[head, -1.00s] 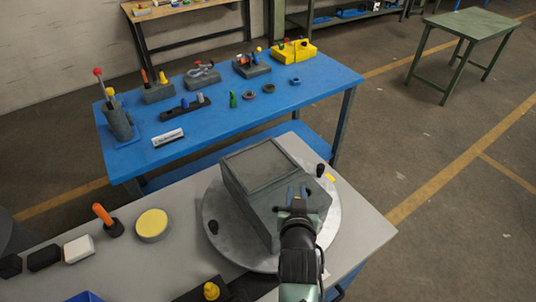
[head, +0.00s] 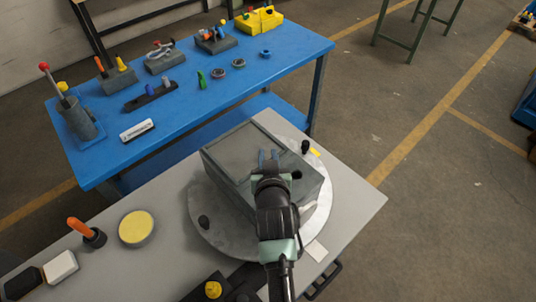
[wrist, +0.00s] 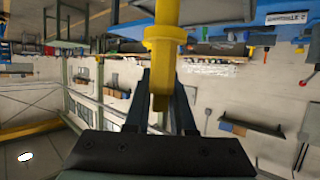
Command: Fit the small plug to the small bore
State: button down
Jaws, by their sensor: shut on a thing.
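In the wrist view my gripper (wrist: 161,78) is shut on a yellow plug (wrist: 166,45) with a wide collar. The plug extends beyond the fingertips. The head view does not show the held plug; the gripper hides it. A dark round bore (head: 297,175) shows in the housing's sloping face, just right of the gripper. I cannot see any other bore, and the plug appears apart from this one.
The housing stands on a round metal plate (head: 203,190) with black knobs. A yellow round pad (head: 136,228), an orange-handled tool (head: 82,229) and another yellow piece (head: 213,289) are on the grey bench (head: 345,205). The blue table (head: 180,125) behind holds several parts.

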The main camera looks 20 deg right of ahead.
jog(key=shift+f+b, duration=2.1)
jog(key=shift+f, duration=0.6)
jog(key=shift+f+b, duration=1.75)
jog(key=shift+f, duration=0.3)
jog(key=c, duration=0.7)
grip_release()
jog(key=shift+s, duration=0.1)
jog(key=b+v, duration=0.1)
jog(key=v, duration=1.1)
jog(key=shift+s+a+r+b, duration=0.15)
jog(key=shift+s+b, duration=0.2)
jog(key=shift+b, duration=0.05)
